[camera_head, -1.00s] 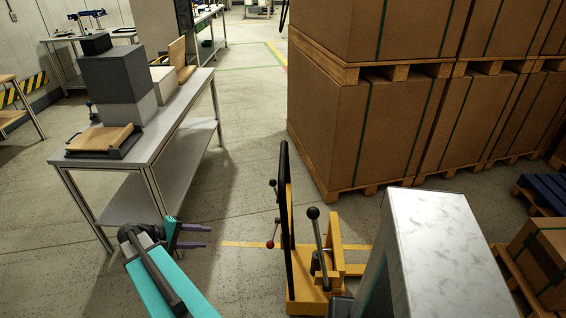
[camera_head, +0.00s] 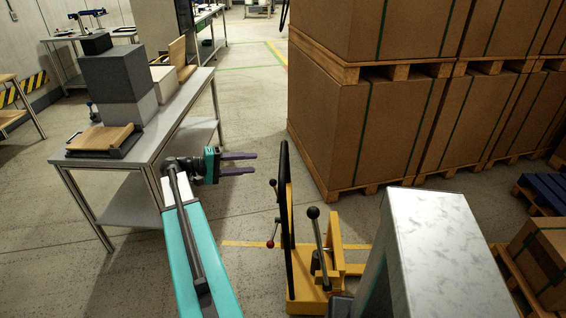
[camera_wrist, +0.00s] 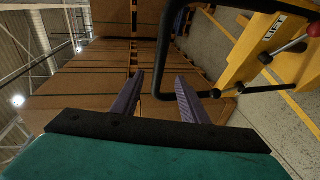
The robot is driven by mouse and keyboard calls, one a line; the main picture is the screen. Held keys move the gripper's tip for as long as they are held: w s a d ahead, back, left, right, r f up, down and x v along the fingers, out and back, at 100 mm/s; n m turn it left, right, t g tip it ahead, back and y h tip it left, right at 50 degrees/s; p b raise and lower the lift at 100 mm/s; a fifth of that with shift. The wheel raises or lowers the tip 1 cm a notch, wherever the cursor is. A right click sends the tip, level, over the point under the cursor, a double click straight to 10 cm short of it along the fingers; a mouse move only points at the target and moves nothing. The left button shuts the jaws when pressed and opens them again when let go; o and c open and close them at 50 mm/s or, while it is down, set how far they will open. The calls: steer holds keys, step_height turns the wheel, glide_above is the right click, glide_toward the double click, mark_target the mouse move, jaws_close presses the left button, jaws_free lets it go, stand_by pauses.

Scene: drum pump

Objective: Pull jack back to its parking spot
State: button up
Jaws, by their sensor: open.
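The yellow jack (camera_head: 306,285) stands on the floor at the lower middle of the head view, with a tall black handle loop (camera_head: 285,210) and black-knobbed and red-knobbed levers. My gripper (camera_head: 255,163) is open and empty, left of the handle loop and apart from it in the head view. In the wrist view the purple fingers (camera_wrist: 156,97) are spread, and the black handle loop (camera_wrist: 163,50) passes beyond them. The jack's yellow body (camera_wrist: 262,45) is at the upper right there. The jack's lower right part is hidden behind a grey marbled block in the head view.
A metal table (camera_head: 178,132) with grey boxes and a wooden tray stands at the left, close to my arm. Stacked cartons on pallets (camera_head: 350,130) fill the right. A yellow floor line (camera_head: 240,244) runs by the jack. Open floor lies between table and cartons.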

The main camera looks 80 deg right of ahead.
mark_target(283, 162)
steer(key=p+x, duration=0.4)
steer(key=x, duration=1)
steer(key=shift+w, duration=0.1)
jaws_close()
steer(key=shift+a, duration=0.3)
steer(key=shift+d+f, duration=0.1)
steer(key=shift+d, duration=0.1)
